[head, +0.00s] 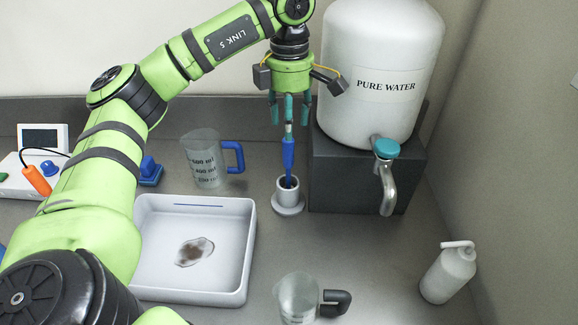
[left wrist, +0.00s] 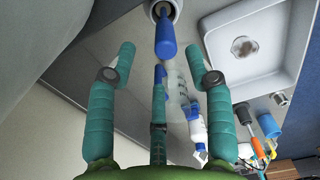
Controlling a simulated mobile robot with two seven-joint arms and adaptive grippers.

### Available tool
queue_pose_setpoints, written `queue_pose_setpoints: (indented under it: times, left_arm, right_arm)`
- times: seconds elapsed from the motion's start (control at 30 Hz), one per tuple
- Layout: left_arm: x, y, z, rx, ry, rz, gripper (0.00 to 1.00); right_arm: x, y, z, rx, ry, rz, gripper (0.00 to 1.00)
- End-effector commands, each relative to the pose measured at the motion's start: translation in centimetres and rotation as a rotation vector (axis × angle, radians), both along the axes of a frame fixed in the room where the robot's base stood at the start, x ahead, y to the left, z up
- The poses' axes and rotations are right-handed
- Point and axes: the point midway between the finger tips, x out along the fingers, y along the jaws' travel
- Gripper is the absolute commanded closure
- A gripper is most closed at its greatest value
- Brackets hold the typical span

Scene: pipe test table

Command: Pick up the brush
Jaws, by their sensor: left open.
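The brush (head: 288,155) has a blue handle and stands upright in a small white round holder (head: 288,195) on the bench. Its lower end is hidden inside the holder. My left gripper (head: 290,112) points down just above the brush, with its teal fingers spread and nothing between them that I can make out. In the left wrist view the brush's blue handle (left wrist: 166,40) shows beyond the open fingertips (left wrist: 163,62), roughly midway between the two outer fingers. I cannot tell whether any finger touches it. My right gripper is not in view.
A white water tank (head: 380,50) on a dark block (head: 350,175) stands close right of the gripper. A blue-handled jug (head: 205,160) is left, a white tray (head: 245,240) lower left. A dark-handled jug (head: 298,298) and white bottle (head: 447,275) stand in front.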

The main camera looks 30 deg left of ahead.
Motion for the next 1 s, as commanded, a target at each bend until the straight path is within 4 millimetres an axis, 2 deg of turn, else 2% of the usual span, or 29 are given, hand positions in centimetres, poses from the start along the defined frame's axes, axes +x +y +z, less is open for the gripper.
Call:
queue_pose_setpoints:
  times: [0.2, 0.4, 0.7, 0.77, 0.8, 0.83, 1.0]
  left_arm:
    - [-0.4, 0.1, -2.4, 0.002, 0.006, 0.001, 0.48]
    - [-0.4, 0.0, -5.3, 0.001, 0.003, 0.001, 0.48]
    - [-0.4, 0.0, -5.9, -0.001, 0.001, 0.001, 0.48]
    - [-0.4, 0.0, -5.9, -0.001, 0.001, 0.001, 0.72]
    - [-0.4, 0.0, -5.9, -0.001, 0.001, 0.001, 0.88]
    - [-0.4, 0.0, -5.9, -0.001, 0.001, 0.001, 1.0]
    - [-0.4, 0.0, -5.9, -0.001, 0.001, 0.001, 1.0]
  right_arm:
    - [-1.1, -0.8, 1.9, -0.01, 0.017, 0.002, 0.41]
    - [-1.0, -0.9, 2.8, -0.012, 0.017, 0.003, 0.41]
    - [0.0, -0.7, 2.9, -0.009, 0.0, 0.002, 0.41]
    - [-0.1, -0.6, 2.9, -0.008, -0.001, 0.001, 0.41]
    - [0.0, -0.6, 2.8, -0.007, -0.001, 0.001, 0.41]
    - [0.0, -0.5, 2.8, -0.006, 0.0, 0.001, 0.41]
    - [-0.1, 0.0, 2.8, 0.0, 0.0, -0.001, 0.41]
